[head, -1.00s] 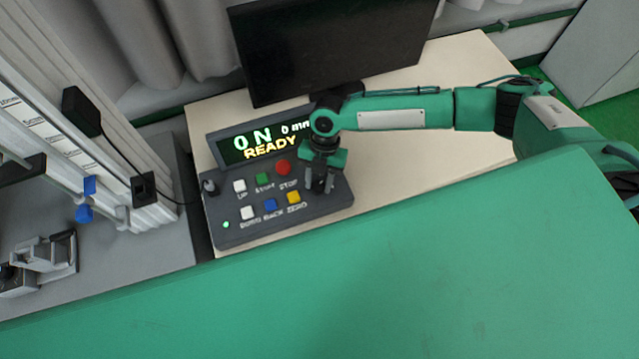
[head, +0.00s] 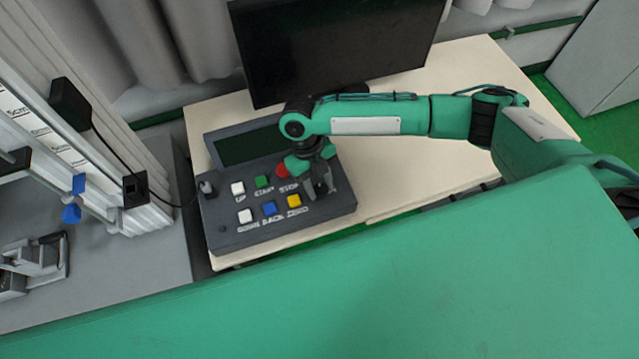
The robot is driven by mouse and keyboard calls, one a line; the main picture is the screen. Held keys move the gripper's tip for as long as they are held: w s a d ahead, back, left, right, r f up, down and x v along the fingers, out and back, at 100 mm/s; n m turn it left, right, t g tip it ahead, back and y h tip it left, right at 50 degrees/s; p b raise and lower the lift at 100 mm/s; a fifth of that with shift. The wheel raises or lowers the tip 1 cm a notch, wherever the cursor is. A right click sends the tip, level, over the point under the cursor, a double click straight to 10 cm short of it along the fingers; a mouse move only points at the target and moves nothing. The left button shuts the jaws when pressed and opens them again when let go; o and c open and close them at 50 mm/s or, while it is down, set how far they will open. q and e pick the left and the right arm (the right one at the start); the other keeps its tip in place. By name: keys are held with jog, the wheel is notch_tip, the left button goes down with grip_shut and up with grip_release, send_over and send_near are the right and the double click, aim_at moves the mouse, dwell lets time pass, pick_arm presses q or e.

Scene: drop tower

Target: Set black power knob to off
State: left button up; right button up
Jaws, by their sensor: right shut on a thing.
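The dark grey control box (head: 225,232) lies on the light table. Its display (head: 240,148) is dark and shows no text. The small lamp (head: 222,229) at its lower left corner is unlit. My right gripper (head: 319,188) points down at the right end of the box and is shut on the black power knob. The fingers largely hide the knob, so its pointer cannot be read. My left gripper is not in view.
White, green, red, blue and yellow buttons (head: 269,208) sit just left of my gripper. A black monitor (head: 335,45) stands behind the box. The drop tower (head: 80,150) is at the left with a cable running to the box. The table's right side is clear.

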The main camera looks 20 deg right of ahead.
jog(key=shift+n+h, duration=0.3)
jog(key=shift+n, duration=0.4)
jog(key=o, duration=1)
jog(key=shift+b+v, duration=1.45)
jog(key=shift+v, duration=5.5)
jog(key=shift+s+a, duration=0.15)
jog(key=shift+s, duration=0.1)
